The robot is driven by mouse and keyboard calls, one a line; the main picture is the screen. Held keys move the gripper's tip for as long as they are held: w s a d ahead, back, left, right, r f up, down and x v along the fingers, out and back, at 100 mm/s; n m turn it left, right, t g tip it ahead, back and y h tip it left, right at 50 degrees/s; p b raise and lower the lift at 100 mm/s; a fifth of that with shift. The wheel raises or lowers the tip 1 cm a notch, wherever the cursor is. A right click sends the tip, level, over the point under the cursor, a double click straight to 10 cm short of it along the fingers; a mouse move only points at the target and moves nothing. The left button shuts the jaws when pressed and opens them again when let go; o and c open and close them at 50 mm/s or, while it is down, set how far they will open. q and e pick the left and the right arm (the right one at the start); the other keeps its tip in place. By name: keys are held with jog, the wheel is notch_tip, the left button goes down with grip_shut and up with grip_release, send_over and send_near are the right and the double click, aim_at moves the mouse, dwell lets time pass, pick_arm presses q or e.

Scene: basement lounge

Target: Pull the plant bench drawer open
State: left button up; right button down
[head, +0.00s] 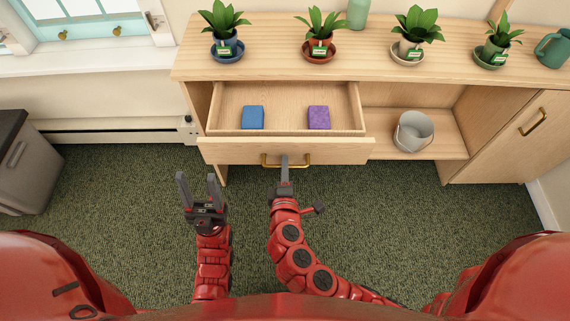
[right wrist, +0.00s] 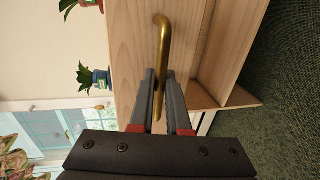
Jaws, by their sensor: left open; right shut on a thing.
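The plant bench (head: 300,72) is light wood with several potted plants on top. Its drawer (head: 286,151) is pulled out, with its inside showing. In it lie a blue block (head: 252,117) on the left and a purple block (head: 318,118) on the right. The brass handle (head: 299,160) is on the drawer front. My right gripper (head: 284,160) is shut on the handle, which also shows between its fingers in the right wrist view (right wrist: 162,45). My left gripper (head: 199,182) is open and empty, in front of the drawer's left end and apart from it.
A grey bucket (head: 413,132) stands on the open shelf right of the drawer. A closed cabinet door with a brass handle (head: 533,121) is further right. A grey cabinet (head: 28,160) stands at the left. Green carpet in front is clear.

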jog(key=c, duration=0.9)
grip_release()
jog(key=shift+b+v, duration=1.4)
jog(key=shift+v, duration=7.3)
